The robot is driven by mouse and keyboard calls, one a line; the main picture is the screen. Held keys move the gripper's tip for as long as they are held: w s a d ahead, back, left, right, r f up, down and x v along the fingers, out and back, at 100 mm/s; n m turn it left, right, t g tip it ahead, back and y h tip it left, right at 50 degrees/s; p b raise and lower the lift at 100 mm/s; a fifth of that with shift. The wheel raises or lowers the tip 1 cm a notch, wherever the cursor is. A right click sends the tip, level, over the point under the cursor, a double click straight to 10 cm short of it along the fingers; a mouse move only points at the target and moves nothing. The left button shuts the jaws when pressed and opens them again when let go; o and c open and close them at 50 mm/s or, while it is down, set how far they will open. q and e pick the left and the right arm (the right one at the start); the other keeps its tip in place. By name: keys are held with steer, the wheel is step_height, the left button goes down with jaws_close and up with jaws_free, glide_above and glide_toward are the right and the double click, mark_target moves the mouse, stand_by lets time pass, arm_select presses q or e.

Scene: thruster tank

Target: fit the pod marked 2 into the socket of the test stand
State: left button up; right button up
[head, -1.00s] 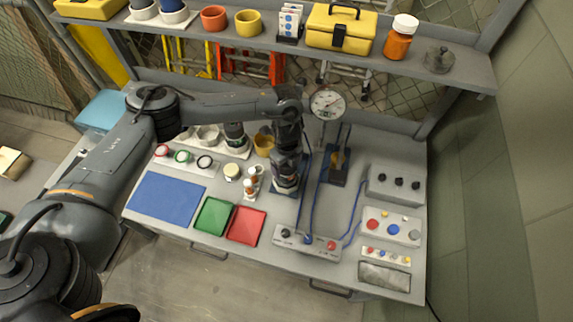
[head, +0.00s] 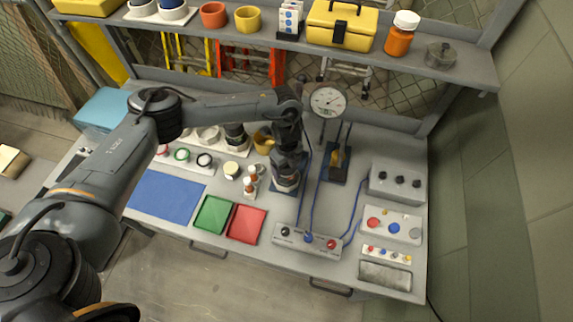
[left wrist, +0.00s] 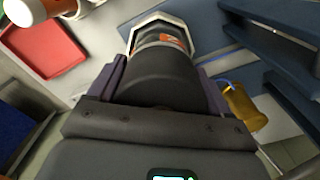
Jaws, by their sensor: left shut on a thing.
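My left gripper (left wrist: 158,85) is shut on a dark cylindrical pod (left wrist: 162,62) with a grey band and an orange mark. No number is readable. In the head view the gripper points down and the pod (head: 287,182) is over a blue base plate (head: 275,187) on the bench. In the left wrist view a pale, angular rim (left wrist: 172,20) surrounds the pod's far end. It looks like the socket of the test stand, but I cannot tell how deep the pod sits. My right gripper is not in view.
Another dark pod (head: 236,136) stands in a white rack behind. A second blue plate (head: 337,164) with a yellow part and a dial gauge (head: 328,101) are to the right. Blue cables run to a control box (head: 307,241).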

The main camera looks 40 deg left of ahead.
arm_select(q)
steer(key=shift+f, duration=0.4)
steer(key=shift+f+b, duration=0.3)
stand_by(0.3)
stand_by(0.3)
steer(key=o, duration=1.6)
step_height(320, 180, up, 11)
steer(key=shift+f+p, duration=0.1)
steer(key=shift+p, duration=0.55)
